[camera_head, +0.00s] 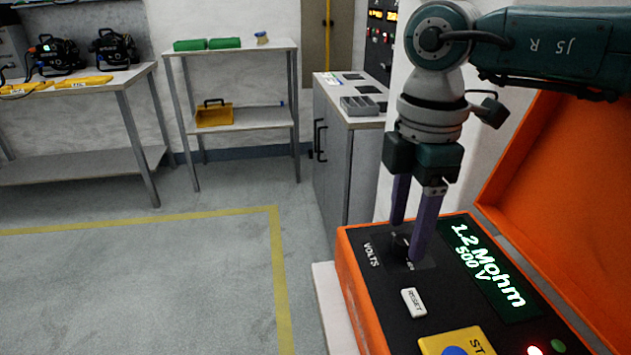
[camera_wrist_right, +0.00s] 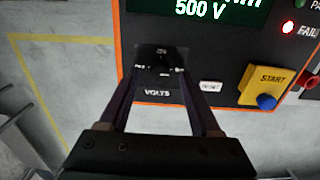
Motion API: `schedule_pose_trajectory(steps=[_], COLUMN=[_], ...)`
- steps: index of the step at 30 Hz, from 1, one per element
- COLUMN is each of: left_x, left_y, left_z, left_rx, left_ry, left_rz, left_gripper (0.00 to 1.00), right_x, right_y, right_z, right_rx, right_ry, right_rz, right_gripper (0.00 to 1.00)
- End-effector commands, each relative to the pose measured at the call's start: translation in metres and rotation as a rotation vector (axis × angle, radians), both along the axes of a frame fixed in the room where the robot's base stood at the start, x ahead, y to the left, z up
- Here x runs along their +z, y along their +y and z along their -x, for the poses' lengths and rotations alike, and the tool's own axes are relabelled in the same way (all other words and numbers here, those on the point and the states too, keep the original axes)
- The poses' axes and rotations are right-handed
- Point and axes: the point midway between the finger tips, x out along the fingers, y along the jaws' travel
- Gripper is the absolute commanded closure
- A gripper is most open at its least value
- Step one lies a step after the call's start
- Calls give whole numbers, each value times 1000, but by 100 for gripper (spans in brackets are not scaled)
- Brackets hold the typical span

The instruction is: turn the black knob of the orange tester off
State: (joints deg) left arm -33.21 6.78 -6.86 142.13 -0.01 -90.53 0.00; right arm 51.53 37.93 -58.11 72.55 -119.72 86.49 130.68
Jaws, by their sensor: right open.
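The orange tester (camera_head: 362,299) stands open at the right of the head view, its lid raised. Its green display (camera_head: 488,268) reads 1.2 Mohm, 500 V. The black knob (camera_wrist_right: 161,62) sits on a dark plate marked VOLTS; in the head view it is mostly hidden by my fingers. My right gripper (camera_head: 408,240) points down over the knob, its two purple fingers apart. In the right wrist view the fingertips (camera_wrist_right: 161,74) lie on either side of the knob's plate. I cannot tell whether they touch the knob, or which mark it points to. My left gripper is not in view.
On the panel are a white RESET button (camera_head: 413,302), a yellow START plate (camera_head: 455,342) with a blue button, and a lit red lamp (camera_wrist_right: 288,28) marked FAIL. A grey cabinet (camera_head: 338,150) stands behind. Benches line the back wall. The floor at left is clear.

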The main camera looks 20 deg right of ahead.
Motion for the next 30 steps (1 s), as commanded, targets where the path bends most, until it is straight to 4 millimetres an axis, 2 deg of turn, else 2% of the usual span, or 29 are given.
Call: schedule_pose_trajectory(steps=[4, 12, 30], left_x=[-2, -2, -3], left_y=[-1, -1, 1], left_z=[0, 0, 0], left_rx=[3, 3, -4], left_ry=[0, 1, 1], left_rz=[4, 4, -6], left_gripper=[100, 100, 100], right_x=[-12, -14, -13], right_y=[0, 0, 0], right_z=[0, 0, 0], right_rx=[0, 1, 1], right_ry=[0, -1, -1], right_rz=[0, -1, -1], right_gripper=[36, 36, 100])
